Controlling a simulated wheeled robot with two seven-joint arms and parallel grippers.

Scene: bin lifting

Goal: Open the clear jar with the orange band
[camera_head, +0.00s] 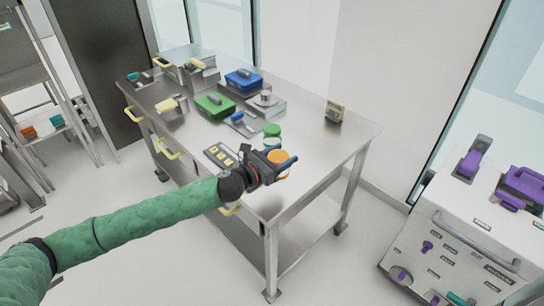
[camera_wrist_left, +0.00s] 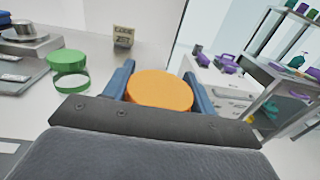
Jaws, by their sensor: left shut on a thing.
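The clear jar's orange top (camera_head: 279,157) shows at the front of the steel table in the head view, at my left gripper (camera_head: 279,161). In the left wrist view the round orange top (camera_wrist_left: 160,90) sits between the two blue fingers of my left gripper (camera_wrist_left: 158,84), one on each side. The gripper is shut on it. The jar's clear body is hidden below the orange top and behind the gripper. My right gripper is in neither view.
A green-topped jar (camera_head: 272,130) stands just behind. A labelled block (camera_head: 334,111) stands near the table's right side. A green case (camera_head: 215,105) and a blue case (camera_head: 243,79) lie farther back. The steel table (camera_head: 335,145) is bare at its right front.

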